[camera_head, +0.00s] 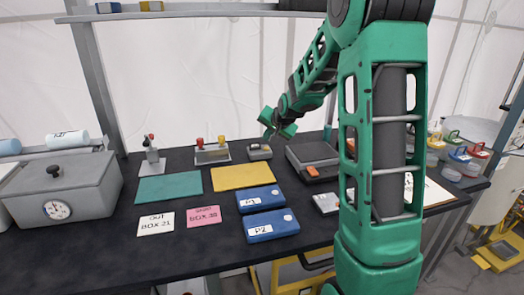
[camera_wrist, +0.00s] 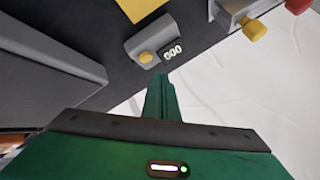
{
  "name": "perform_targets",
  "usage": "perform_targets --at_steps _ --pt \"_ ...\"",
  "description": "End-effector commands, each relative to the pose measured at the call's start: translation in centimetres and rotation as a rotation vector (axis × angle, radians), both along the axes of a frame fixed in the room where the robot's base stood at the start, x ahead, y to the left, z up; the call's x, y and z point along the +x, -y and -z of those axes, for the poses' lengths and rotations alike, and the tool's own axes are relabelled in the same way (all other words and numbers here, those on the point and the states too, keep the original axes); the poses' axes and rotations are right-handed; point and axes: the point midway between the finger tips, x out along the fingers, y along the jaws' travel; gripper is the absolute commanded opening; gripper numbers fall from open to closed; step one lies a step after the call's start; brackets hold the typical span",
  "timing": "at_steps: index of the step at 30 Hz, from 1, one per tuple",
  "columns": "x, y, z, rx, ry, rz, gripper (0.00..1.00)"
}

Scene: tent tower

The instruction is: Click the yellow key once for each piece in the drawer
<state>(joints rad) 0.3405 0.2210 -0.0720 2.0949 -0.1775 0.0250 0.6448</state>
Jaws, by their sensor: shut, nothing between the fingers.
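The yellow key (camera_wrist: 146,57) is a round button on a small grey counter (camera_wrist: 150,40), whose display reads 000 in the wrist view. The counter also shows in the head view (camera_head: 258,152) at the back of the table. My gripper (camera_head: 272,124) is shut and empty, above and beside the counter; its fingers (camera_wrist: 160,82) are apart from the key. A dark grey box (camera_head: 314,158) with an orange part at its front stands right of the counter. It may be the drawer unit; no open drawer and no pieces show.
A stand (camera_head: 212,152) with red and yellow knobs is left of the counter. A yellow mat (camera_head: 240,177), a green mat (camera_head: 168,187) and blue cases (camera_head: 270,226) lie in front. A grey box with a dial (camera_head: 62,190) stands far left. My arm hides part of the right side.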

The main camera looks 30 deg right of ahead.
Motion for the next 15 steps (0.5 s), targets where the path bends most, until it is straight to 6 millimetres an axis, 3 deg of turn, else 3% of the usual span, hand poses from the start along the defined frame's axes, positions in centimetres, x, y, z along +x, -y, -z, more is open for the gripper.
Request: perform_targets --at_steps 6,15 --pt "0.00 -0.01 1.12 0.000 0.001 -0.001 0.00" --pt "0.00 -0.03 1.28 0.000 0.001 -0.001 0.00"
